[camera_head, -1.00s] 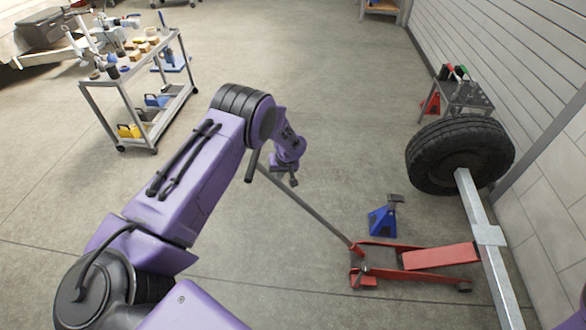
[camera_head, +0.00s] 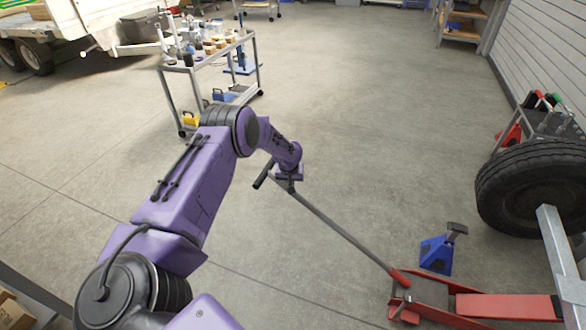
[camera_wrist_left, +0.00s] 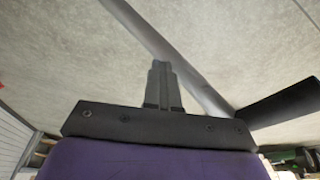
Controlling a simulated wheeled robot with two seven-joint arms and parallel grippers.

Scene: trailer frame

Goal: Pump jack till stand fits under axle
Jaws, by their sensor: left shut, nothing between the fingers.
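The red floor jack (camera_head: 508,307) lies at the lower right, its long grey handle (camera_head: 340,235) slanting up-left to a black grip (camera_head: 263,175). The blue jack stand (camera_head: 436,254) stands on the floor behind the jack, beside the axle rather than under it. The grey axle beam (camera_head: 563,252) runs from the tire (camera_head: 530,185) over the jack's end at the right edge. My left gripper (camera_head: 289,188) overlaps the handle just below its grip. In the left wrist view its fingers (camera_wrist_left: 163,84) are shut and empty, with the handle passing close beside them; contact is unclear. My right gripper is out of view.
A tool cart (camera_head: 215,68) stands at the back left, near a white trailer (camera_head: 90,25). A small table with a red stand (camera_head: 510,135) is behind the tire by the wall. The floor in the middle is clear.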

